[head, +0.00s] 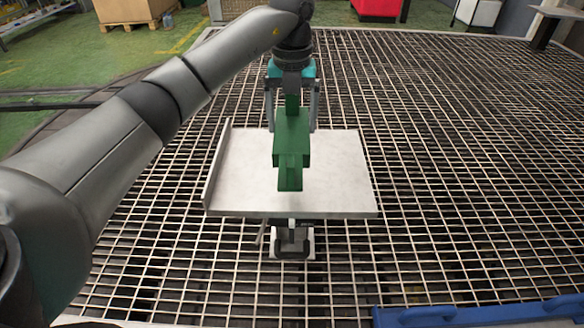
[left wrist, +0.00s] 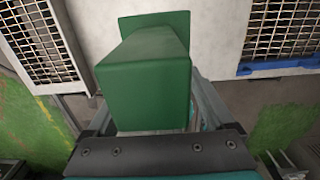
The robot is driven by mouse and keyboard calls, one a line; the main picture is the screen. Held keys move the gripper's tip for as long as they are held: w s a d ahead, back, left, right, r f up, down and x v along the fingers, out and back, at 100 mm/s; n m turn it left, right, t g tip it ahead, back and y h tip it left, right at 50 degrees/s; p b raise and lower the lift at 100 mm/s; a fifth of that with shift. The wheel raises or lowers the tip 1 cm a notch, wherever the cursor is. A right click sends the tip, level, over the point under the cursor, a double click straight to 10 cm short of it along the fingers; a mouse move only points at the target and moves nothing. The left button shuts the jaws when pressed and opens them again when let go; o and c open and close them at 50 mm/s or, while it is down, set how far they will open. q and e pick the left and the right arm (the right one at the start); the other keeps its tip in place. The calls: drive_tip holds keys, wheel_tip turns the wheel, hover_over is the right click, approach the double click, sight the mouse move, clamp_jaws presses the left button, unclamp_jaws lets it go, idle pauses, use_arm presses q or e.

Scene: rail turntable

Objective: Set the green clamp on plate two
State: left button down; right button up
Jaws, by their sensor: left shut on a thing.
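The green clamp (head: 291,140) is between the fingers of my left gripper (head: 292,112), which is shut on it. The clamp hangs in front of a pale grey plate (head: 340,180) with a raised left edge. It looks to be above the plate; the exact gap is hard to judge. In the left wrist view the clamp (left wrist: 150,90) fills the middle and hides part of the pale surface behind it. I see no number on the plate. My right gripper is in neither view.
The plate sits over a wide metal grating (head: 450,170). A small dark device on a white block (head: 291,246) shows at the plate's front edge. A blue object (head: 480,313) lies at the lower right. The grating right of the plate is clear.

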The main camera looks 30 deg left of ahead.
use_arm(q)
wheel_tip(320, 180, down, 8)
drive_tip(key=shift+r+b, duration=0.1)
drive_tip(key=shift+b, duration=1.15)
drive_tip(key=shift+f+b, duration=0.7)
drive_tip(key=shift+f, duration=1.35)
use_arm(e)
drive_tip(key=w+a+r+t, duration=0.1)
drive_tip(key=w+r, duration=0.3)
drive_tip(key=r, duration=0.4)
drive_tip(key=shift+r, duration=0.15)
use_arm(q)
drive_tip(key=shift+f, duration=0.1)
unclamp_jaws()
drive_tip(key=shift+f, duration=0.1)
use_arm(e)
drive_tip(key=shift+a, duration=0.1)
